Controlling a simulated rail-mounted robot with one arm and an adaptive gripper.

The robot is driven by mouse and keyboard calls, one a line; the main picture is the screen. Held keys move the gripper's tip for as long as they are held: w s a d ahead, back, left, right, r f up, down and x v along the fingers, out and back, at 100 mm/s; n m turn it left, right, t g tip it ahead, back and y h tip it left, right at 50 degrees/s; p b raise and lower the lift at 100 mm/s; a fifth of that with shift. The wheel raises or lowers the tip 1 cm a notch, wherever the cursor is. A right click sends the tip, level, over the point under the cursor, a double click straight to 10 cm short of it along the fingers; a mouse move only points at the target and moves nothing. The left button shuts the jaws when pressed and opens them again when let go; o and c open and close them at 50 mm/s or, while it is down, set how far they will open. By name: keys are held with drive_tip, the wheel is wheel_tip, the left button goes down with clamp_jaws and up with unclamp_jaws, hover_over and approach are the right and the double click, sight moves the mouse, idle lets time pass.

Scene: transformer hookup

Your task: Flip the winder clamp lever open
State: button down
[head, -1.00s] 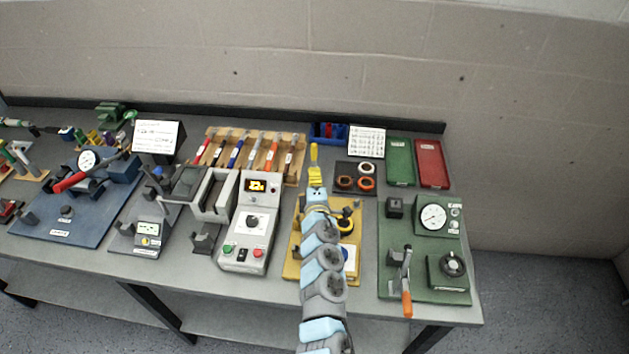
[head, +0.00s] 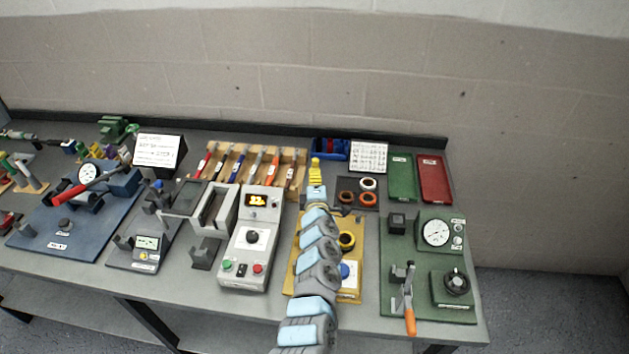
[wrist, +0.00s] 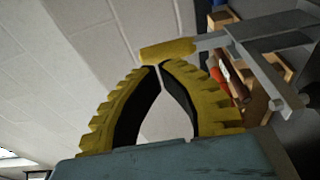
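The clamp lever shows in the wrist view as a grey metal bar (wrist: 250,33) with a yellow handle (wrist: 168,50) at its left end. The handle lies across the tips of my gripper (wrist: 156,66). My gripper's yellow fingers, with black inner pads, have their tips nearly together and a gap lower down. The handle appears beyond the tips, not between the pads; I cannot tell if they touch. In the head view my gripper (head: 315,170) is above the far end of the yellow winder board (head: 350,292). My arm hides much of that board, and the lever is not distinct there.
A tray with black, white and orange rings (head: 368,184) lies just right of my gripper. A wooden tool rack (head: 293,183) stands to the left behind it. A grey control box (head: 247,240) is left of my arm, and a green board (head: 425,295) is right.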

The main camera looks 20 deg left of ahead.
sight(315, 166)
drive_tip(key=shift+b+x, duration=0.45)
drive_tip(key=shift+x, duration=0.65)
drive_tip(key=shift+w+a+r+p, duration=0.1)
drive_tip(key=shift+a+r+p, duration=0.15)
drive_tip(key=shift+p, duration=0.3)
